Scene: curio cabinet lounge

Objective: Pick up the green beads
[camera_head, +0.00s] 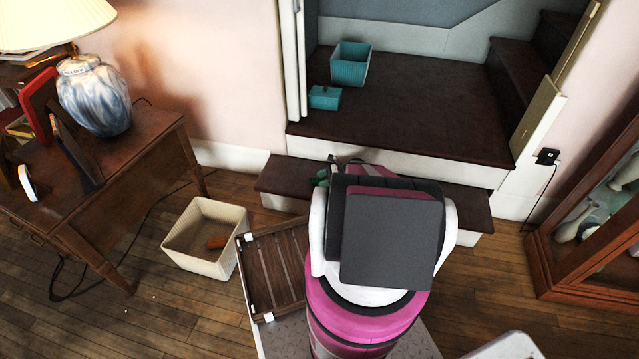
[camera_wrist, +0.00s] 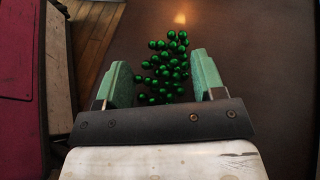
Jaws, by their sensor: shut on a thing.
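The green beads (camera_wrist: 166,66) show in the wrist view as a bunch of shiny dark green balls between my fingers and a little beyond their tips. My gripper (camera_wrist: 160,74) is shut on them, with its green fingers on either side of the bunch. A dark brown surface lies behind the beads; I cannot tell whether they still touch it. In the head view my arm hides most of my gripper and I cannot make out the beads; a bit of green finger (camera_head: 321,178) shows over the low dark step (camera_head: 285,178).
A teal basket (camera_head: 351,64) and a small teal box (camera_head: 324,97) stand on the upper landing (camera_head: 420,110). A cream bin (camera_head: 203,240) with a brown item inside and a slatted wooden tray (camera_head: 275,270) are at left. A desk with a lamp (camera_head: 93,95) and a glass cabinet (camera_head: 590,240) flank the floor.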

